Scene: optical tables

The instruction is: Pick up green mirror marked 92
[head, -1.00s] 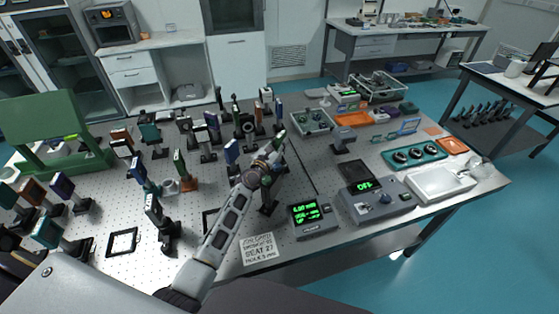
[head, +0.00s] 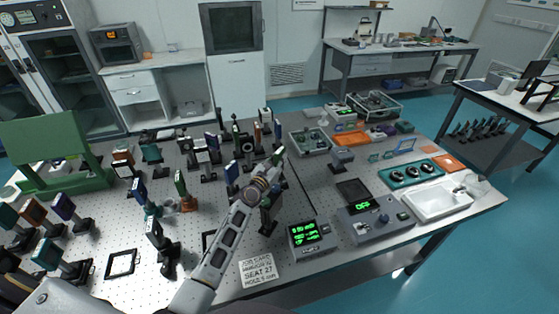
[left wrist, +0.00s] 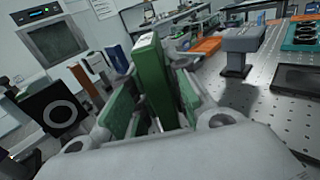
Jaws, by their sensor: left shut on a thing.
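My left gripper (head: 273,166) reaches over the middle of the perforated optical table (head: 325,262) among the mounted optics. In the left wrist view its fingers (left wrist: 150,112) are closed around a tall green block-shaped mirror (left wrist: 152,68), which stands upright between them. In the head view the green mirror (head: 279,155) shows only as a small green edge at the fingertips. No number 92 can be read on it. Its lower part is hidden by the gripper. My right gripper is not in view.
Several mounted optics crowd the table left of and behind the gripper, including a black round-aperture mount (left wrist: 60,112). A display box (head: 313,236) and a control unit (head: 376,218) stand at right. A job card (head: 257,271) lies in front. A green stand (head: 50,150) is at far left.

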